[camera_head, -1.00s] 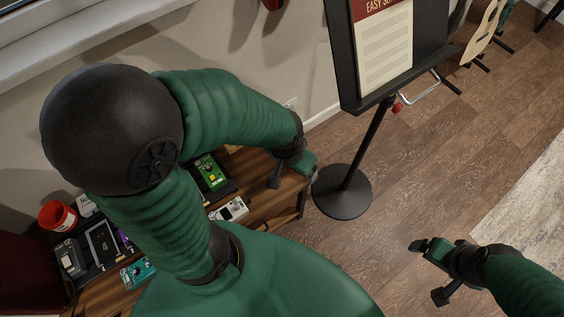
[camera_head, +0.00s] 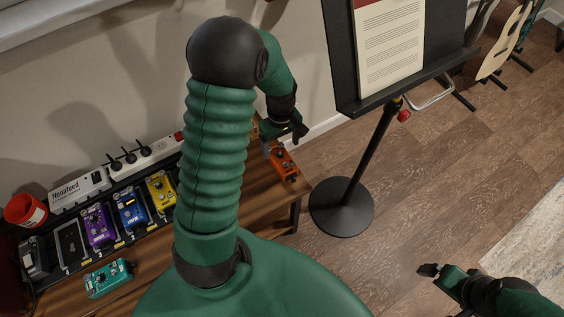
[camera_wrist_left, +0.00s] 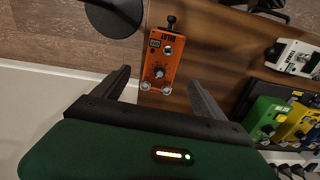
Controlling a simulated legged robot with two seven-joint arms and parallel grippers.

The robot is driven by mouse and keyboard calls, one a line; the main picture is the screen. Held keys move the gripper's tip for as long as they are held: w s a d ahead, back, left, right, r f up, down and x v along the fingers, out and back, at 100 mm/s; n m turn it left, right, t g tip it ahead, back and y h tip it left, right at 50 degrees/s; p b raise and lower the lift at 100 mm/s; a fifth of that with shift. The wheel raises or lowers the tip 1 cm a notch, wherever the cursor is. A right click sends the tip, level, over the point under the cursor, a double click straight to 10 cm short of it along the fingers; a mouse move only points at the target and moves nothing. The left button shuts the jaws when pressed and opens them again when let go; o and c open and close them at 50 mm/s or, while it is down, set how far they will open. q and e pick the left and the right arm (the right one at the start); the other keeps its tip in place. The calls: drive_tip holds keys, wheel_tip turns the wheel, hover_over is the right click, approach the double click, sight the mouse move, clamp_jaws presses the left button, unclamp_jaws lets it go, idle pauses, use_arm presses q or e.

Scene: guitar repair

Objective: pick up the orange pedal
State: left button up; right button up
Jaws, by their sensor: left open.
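The orange pedal (camera_head: 284,163) sits near the right end of the wooden table. In the left wrist view the orange pedal (camera_wrist_left: 166,58) lies ahead, with its lower part between my spread fingers and its knobs and a black plug showing. My left gripper (camera_head: 284,140) is open and empty, just behind the pedal in the head view. It also shows in the left wrist view (camera_wrist_left: 159,79). Whether the fingers touch the pedal cannot be told. My right gripper (camera_head: 430,272) is low at the right over the floor; only one finger shows clearly.
A pedalboard with purple (camera_head: 98,228), blue (camera_head: 130,211) and yellow (camera_head: 161,192) pedals and a power strip (camera_head: 145,158) lies left of my arm. A teal pedal (camera_head: 108,278) sits in front. A music stand (camera_head: 342,207) stands right of the table.

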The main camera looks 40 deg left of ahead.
sight(281, 154)
use_arm(q)
drive_tip(key=shift+a+f, duration=0.15)
drive_tip(key=shift+f, duration=0.45)
wheel_tip(281, 154, down, 5)
drive_tip(key=shift+f+b, duration=0.1)
drive_tip(key=shift+b, duration=1.15)
drive_tip(key=shift+f, duration=0.1)
drive_tip(key=c, duration=1.7)
clamp_jaws()
drive_tip(key=shift+r, duration=0.2)
